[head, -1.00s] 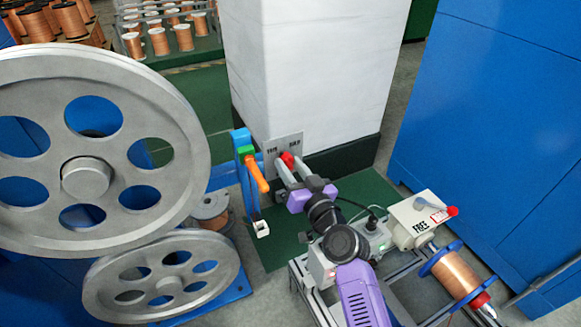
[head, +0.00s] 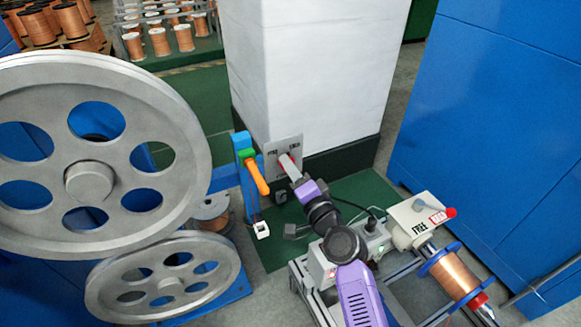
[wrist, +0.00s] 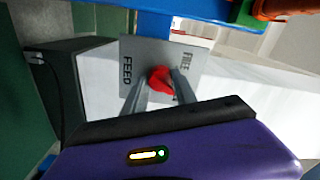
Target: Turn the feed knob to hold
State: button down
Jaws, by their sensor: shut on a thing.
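The feed knob is red; in the wrist view (wrist: 160,77) it sits on a grey label plate (wrist: 150,50). The plate reads FEED at its left; the lettering at its right is hard to read. My gripper (wrist: 160,87) has one finger on each side of the knob and is shut on it. In the head view, my gripper (head: 289,166) reaches the plate (head: 296,144) at the foot of the white pillar. Its fingers are seen nearly edge-on and hide most of the knob. The knob's exact pointing is unclear.
A blue bracket with an orange handle (head: 257,176) stands close left of my gripper. Large grey pulleys (head: 140,110) fill the left. A box marked FREE (head: 420,215) and a copper spool (head: 458,273) are at the right. The pillar (head: 310,70) rises behind.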

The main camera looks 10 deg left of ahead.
jog(key=shift+m, duration=1.1)
jog(key=c, duration=1)
grip_release()
jog(key=p+v, duration=0.2)
jog(key=v, duration=0.6)
jog(key=shift+w, duration=0.1)
